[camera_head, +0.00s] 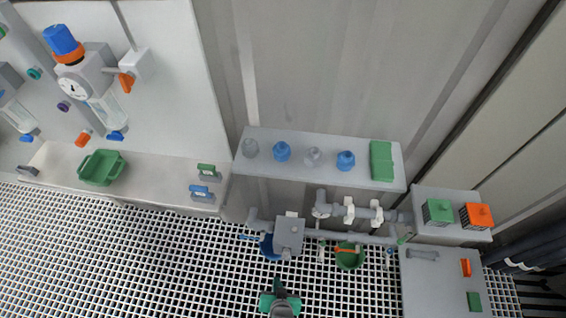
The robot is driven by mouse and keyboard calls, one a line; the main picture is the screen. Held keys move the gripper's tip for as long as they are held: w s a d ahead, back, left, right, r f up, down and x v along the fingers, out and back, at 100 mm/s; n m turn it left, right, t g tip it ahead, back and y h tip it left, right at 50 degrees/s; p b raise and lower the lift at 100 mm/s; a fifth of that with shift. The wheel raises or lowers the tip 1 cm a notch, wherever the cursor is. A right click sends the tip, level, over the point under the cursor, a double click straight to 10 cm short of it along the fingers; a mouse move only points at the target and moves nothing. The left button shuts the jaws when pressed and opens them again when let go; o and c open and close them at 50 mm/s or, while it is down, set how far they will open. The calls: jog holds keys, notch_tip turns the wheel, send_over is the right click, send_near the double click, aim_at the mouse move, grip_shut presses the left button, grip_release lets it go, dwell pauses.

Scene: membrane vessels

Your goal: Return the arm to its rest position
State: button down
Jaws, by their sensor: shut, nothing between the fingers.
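My gripper (279,288) shows at the bottom centre of the head view, small and dark with green parts on both sides. It is shut and empty, over the grated floor. It is apart from the shelf, the pipes and the buckets. The rest of my arm is mostly outside the picture.
A grey shelf (320,174) carries blue and clear bottles and a green box (381,161). Below are pipes (350,236), a grey block (289,233), a blue bucket (268,248) and a green bucket (349,257). A left bench (150,178) holds a green tray (102,167). Grated floor lies open lower left.

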jog(key=s+d+r+t, duration=0.1)
jog(key=s+r+t, duration=0.1)
jog(key=r, duration=0.9)
jog(key=s+r+n+t+h, duration=0.1)
jog(key=s+r+t, duration=0.2)
jog(key=r, duration=0.8)
jog(key=s+d+r+t, duration=0.1)
jog(key=s+r+t, duration=0.2)
jog(key=r, duration=0.8)
jog(key=shift+s+d, duration=0.35)
jog(key=shift+s, duration=0.3)
jog(key=shift+s+d, duration=0.1)
